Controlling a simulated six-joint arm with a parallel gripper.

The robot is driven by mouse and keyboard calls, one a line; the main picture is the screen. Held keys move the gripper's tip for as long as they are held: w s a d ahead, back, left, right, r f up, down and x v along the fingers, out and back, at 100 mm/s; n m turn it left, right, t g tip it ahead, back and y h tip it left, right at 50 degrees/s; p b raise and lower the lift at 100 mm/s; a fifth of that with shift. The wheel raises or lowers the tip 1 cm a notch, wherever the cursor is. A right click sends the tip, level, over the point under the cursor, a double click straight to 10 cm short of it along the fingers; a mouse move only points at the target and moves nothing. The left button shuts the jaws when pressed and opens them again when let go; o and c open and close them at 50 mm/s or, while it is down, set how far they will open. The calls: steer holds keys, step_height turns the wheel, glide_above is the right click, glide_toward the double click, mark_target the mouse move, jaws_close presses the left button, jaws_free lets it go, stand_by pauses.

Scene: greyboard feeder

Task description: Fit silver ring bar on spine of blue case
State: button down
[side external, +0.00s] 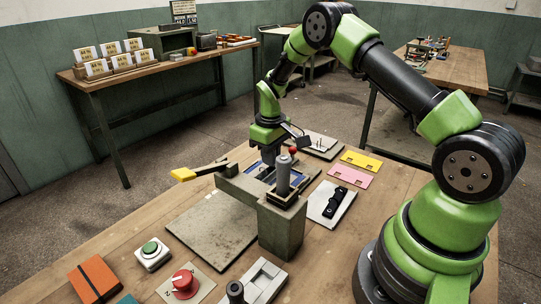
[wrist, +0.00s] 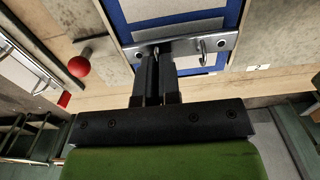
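The blue case (side external: 264,173) lies in the grey press-like fixture, partly hidden by my gripper and the fixture; its blue edge (wrist: 228,18) and grey inner face fill the top of the wrist view. The silver ring bar (wrist: 222,43) lies across the near edge of the case, with an open ring and a hole showing at its right. My gripper (wrist: 161,62) has its two fingers close together around the bar's left part, seemingly gripping it. In the side view my gripper (side external: 268,158) points down over the case. Whether the bar touches the case is unclear.
The fixture's grey block (side external: 282,228) and upright cylinder (side external: 283,172) stand close to my gripper, with a red knob (wrist: 78,67) beside it. A yellow-handled lever (side external: 184,174) sticks out left. Yellow and pink pieces (side external: 350,175) lie right. The front plate (side external: 211,230) is bare.

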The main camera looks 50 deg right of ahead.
steer(key=shift+f, duration=0.55)
stand_by(1.4)
steer(key=c, duration=1.2)
jaws_free()
steer(key=shift+c, duration=0.2)
